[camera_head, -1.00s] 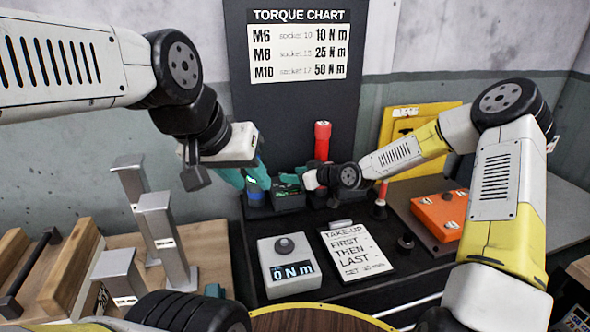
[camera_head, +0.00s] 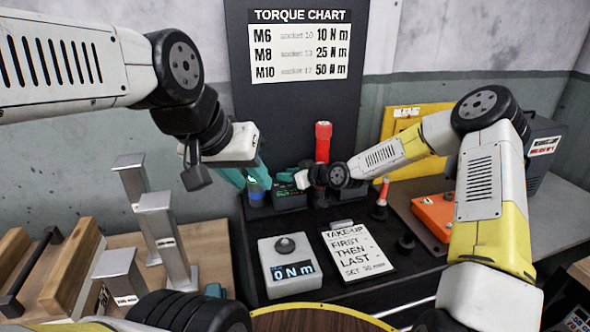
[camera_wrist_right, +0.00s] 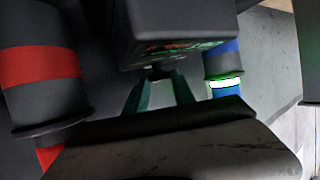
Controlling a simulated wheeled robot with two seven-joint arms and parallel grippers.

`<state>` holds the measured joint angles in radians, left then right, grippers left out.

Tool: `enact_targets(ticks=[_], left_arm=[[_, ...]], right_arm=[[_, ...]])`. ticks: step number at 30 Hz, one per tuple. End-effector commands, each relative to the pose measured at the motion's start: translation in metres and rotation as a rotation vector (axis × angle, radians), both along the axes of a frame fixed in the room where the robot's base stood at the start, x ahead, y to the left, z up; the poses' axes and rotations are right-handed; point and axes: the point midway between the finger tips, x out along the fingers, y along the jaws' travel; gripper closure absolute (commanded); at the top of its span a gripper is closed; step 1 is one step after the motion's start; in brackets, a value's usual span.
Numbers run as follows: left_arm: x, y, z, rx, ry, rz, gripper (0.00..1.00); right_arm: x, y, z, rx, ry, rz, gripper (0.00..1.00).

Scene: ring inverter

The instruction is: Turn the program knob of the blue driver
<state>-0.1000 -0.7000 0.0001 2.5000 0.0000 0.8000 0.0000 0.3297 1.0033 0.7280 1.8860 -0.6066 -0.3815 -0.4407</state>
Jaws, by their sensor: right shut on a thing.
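The blue driver (camera_head: 258,184) stands upright at the back of the black bench, partly hidden by my left gripper. In the right wrist view a blue-banded driver (camera_wrist_right: 224,75) with a lit green ring stands at the right. My right gripper (camera_head: 285,178) is at a dark box (camera_head: 291,198) beside it. In the wrist view its teal fingers (camera_wrist_right: 160,88) are shut on a small dark knob (camera_wrist_right: 155,72) on the box (camera_wrist_right: 180,35). My left gripper (camera_head: 247,175) is beside or around the blue driver; its fingertips are mostly hidden.
A red driver (camera_head: 322,140) stands just behind my right wrist. A grey torque display (camera_head: 290,268) and a note card (camera_head: 358,250) lie in front. An orange box (camera_head: 435,212) is at the right. Metal posts (camera_head: 163,235) stand at the left.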

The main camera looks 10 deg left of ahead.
Motion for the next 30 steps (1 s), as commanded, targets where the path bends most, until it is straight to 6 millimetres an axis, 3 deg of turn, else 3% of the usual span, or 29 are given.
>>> enact_targets(ticks=[11,30], left_arm=[[0.0,0.0,0.0,0.0,0.0,0.0,0.64],[0.0,0.0,0.0,0.0,0.0,0.0,0.64]], right_arm=[[-0.004,0.004,0.002,-0.004,-0.004,-0.124,1.0],[-0.007,0.011,0.001,0.0,-0.003,-0.587,1.0]])
